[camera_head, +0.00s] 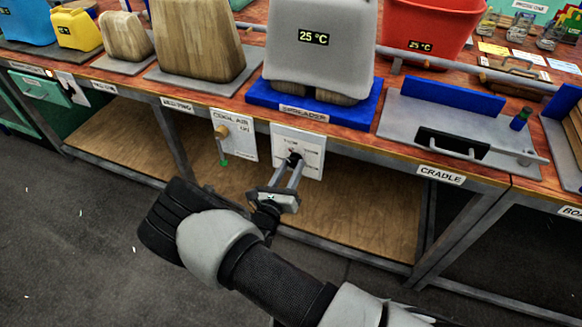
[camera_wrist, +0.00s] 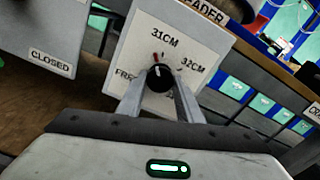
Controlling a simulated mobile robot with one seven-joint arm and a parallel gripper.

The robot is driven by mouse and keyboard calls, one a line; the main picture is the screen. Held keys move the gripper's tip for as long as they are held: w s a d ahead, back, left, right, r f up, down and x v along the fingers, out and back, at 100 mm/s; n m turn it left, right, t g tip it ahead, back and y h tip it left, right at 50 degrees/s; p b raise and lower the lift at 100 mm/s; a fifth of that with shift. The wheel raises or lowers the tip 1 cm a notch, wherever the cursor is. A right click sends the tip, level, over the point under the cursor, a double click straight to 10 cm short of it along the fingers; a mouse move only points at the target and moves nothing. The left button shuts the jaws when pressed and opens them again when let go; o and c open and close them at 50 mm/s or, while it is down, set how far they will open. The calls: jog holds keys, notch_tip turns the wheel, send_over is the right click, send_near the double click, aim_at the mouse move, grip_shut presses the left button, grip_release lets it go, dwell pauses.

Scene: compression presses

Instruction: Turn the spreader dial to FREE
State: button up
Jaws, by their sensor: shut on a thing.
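The spreader dial (camera_wrist: 158,79) is a black round knob with a red pointer on a white plate (camera_wrist: 192,42) below the bench edge. The plate reads 31CM at the top, 32CM at the right and FREE at the lower left, partly covered by a finger. The red pointer points up, toward 31CM. My gripper (camera_wrist: 161,84) is shut on the dial, one finger on each side. In the head view my gripper (camera_head: 293,166) reaches the plate (camera_head: 312,150) from the front, and the dial is mostly hidden between the fingers.
A COOL AIR panel (camera_head: 236,140) with its own knob and a CLOSED label hangs just left of the dial plate. Above stands a grey form (camera_head: 315,70) on a blue spreader base (camera_head: 262,98). The cradle (camera_head: 395,110) is to the right. The shelf below is bare.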

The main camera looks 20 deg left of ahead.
jog(key=n, duration=0.4)
jog(key=shift+n+p, duration=0.3)
jog(key=n, duration=0.3)
jog(key=shift+n, duration=0.4)
jog(key=n, duration=0.4)
jog(key=shift+r+p, duration=0.1)
jog(key=shift+p, duration=0.2)
jog(key=shift+n, duration=1.8)
jog(key=shift+d, duration=0.1)
jog(key=o, duration=1)
jog(key=shift+o, duration=0.2)
